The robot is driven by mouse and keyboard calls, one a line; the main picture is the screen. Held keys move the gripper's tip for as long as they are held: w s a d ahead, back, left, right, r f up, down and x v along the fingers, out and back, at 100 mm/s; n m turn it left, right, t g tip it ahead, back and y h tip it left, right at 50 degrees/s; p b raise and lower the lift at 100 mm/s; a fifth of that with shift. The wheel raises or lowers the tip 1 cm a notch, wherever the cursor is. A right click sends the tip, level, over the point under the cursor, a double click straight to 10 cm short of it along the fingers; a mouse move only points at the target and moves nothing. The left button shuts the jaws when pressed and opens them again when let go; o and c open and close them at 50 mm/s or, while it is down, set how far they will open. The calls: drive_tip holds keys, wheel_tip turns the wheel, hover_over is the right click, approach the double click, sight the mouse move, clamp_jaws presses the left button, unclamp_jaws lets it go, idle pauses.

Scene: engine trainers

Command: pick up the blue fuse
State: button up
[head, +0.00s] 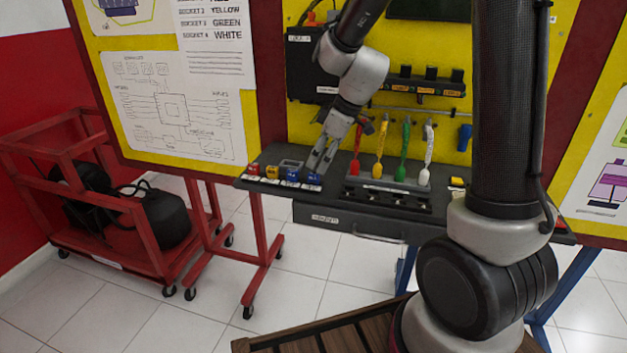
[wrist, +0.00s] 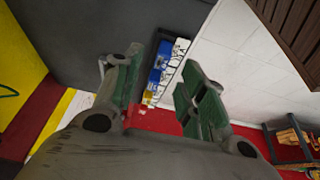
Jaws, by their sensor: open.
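Small fuses stand in a row on the left of the dark shelf. In the head view, a blue fuse (head: 292,174) stands right of a yellow one, and another blue piece (head: 313,178) is at the right end, close under my gripper (head: 319,164). In the wrist view, my gripper (wrist: 162,64) is open, with a green-lined finger on each side of the row. Blue fuse bodies (wrist: 155,75) show in the gap between the fingers. I see no contact, and the exact height above them is unclear.
A red fuse (head: 253,168) and a yellow fuse (head: 272,171) stand at the row's left end. Red, yellow, green and white cables (head: 404,150) hang right of my gripper. A drawer (head: 345,220) is below the shelf. A red cart (head: 110,235) stands at left.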

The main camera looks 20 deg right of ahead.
sight(314, 173)
drive_tip(key=x, duration=0.4)
drive_tip(key=shift+s+f, duration=0.1)
drive_tip(key=shift+f, duration=0.3)
drive_tip(key=shift+c, duration=0.2)
drive_tip(key=c, duration=0.8)
drive_tip(key=shift+o, duration=0.2)
